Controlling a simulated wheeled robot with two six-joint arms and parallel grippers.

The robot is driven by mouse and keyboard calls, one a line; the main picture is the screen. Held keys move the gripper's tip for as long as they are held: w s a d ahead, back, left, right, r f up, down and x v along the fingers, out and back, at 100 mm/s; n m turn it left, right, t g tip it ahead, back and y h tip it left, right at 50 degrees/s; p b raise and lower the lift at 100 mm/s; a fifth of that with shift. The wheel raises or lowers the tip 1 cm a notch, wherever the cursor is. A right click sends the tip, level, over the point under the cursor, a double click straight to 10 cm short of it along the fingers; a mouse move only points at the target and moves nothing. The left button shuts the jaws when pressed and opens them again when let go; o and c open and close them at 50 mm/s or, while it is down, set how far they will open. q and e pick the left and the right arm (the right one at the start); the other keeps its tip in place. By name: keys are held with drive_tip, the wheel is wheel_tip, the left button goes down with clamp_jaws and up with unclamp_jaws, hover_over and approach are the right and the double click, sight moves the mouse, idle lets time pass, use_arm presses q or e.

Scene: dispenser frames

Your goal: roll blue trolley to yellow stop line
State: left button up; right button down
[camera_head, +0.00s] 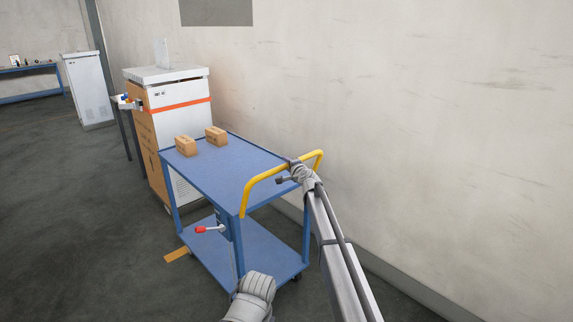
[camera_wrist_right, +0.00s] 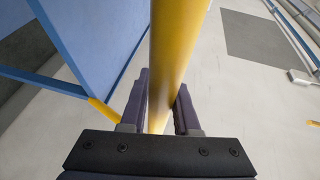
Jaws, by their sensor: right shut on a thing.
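The blue trolley (camera_head: 222,172) stands upright on the floor beside the wall, with an upper and a lower deck and a yellow push handle (camera_head: 262,178) at its near end. My right gripper (camera_head: 298,171) is shut on the handle bar. In the right wrist view the yellow bar (camera_wrist_right: 178,45) runs between its two dark fingers. My left gripper's fingers do not show.
Two small cardboard boxes (camera_head: 186,146) (camera_head: 216,135) sit on the trolley's far end. A red-tipped lever (camera_head: 201,229) juts from its left side. A white-and-orange cabinet (camera_head: 180,98) stands close beyond the trolley. The floor to the left (camera_head: 60,220) is clear.

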drive_tip(key=shift+w+a, duration=0.1)
drive_tip(key=shift+w, duration=0.05)
drive_tip(key=c, duration=0.7)
unclamp_jaws()
drive_tip(key=shift+o, duration=0.2)
drive_tip(key=p+v, duration=0.1)
drive_tip(key=v, duration=0.7)
drive_tip(key=shift+w+a, duration=0.1)
